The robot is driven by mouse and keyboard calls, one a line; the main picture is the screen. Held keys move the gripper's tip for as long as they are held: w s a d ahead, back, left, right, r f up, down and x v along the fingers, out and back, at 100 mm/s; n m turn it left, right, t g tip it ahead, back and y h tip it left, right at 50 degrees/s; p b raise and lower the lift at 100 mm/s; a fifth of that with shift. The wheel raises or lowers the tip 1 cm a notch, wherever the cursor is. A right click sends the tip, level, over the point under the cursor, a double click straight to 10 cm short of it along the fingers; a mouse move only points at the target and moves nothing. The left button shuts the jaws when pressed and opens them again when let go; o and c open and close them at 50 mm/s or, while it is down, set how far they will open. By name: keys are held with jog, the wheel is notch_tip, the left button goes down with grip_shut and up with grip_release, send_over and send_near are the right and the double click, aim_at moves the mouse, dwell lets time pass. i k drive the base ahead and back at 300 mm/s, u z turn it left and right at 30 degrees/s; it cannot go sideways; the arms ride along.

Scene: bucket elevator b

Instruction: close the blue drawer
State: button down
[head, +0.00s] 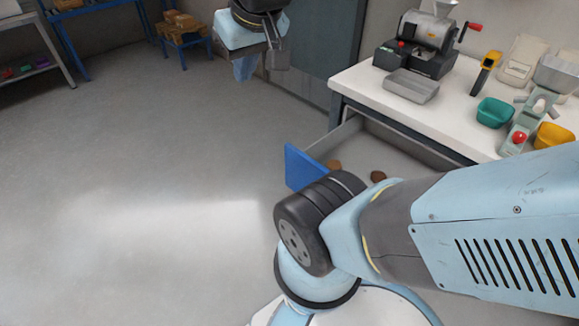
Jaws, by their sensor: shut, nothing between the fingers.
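The blue drawer (303,169) is pulled out from under the white-topped workbench (350,84). Its blue front panel stands out over the floor, left of the bench. Brown round pieces (378,176) lie inside. My arm covers the near part of the drawer. My gripper (246,68) hangs at the top centre, partly cut off by the frame edge. It is shut and empty, apart from the drawer front and farther up in the picture.
On the bench stand a grey machine with a red crank (424,40), a grey tray (410,86), a teal bin (494,112) and a yellow bin (554,136). A blue rack with boxes (183,28) is at the back. The floor at left is clear.

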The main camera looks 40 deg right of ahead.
aim_at(363, 146)
jog(key=z, duration=0.1)
jog(key=k, duration=1.45)
jog(key=z, duration=0.85)
jog(key=i, duration=1)
jog(key=u, duration=0.05)
